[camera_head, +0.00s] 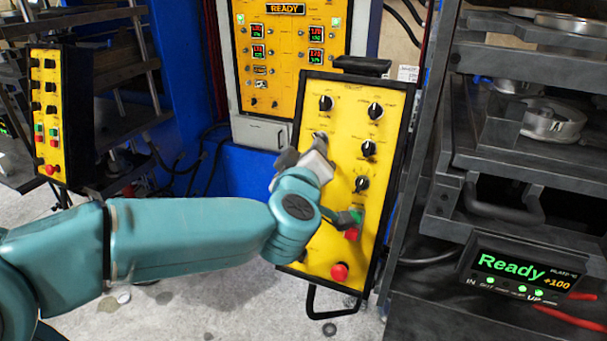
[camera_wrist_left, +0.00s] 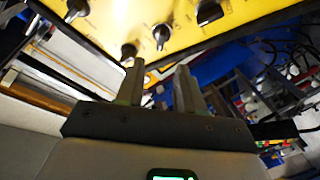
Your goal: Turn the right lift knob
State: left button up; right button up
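A yellow control panel (camera_head: 335,215) in a black frame stands tilted in the middle of the head view. It carries several black knobs, including an upper right knob (camera_head: 375,110), a middle right knob (camera_head: 368,148) and a lower right knob (camera_head: 361,183). The labels are too small to read, so I cannot tell which is the right lift knob. My left gripper (camera_head: 318,152) is in front of the panel's left column and partly hides a knob there. In the left wrist view its fingers (camera_wrist_left: 158,70) are apart, with a black knob (camera_wrist_left: 162,35) beyond the gap.
A red button (camera_head: 340,272) is low on the panel, with a black handle (camera_head: 325,310) below. A dark press (camera_head: 500,150) with a "Ready" display (camera_head: 515,268) stands to the right. A second yellow panel (camera_head: 47,115) is at the left, and a larger yellow cabinet (camera_head: 287,50) is behind.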

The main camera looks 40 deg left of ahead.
pick_arm(q)
jog(key=f+v, duration=0.1)
jog(key=v, duration=0.6)
jog(key=shift+s+d+r, duration=0.2)
jog(key=shift+s+r, duration=0.15)
jog(key=shift+r, duration=0.1)
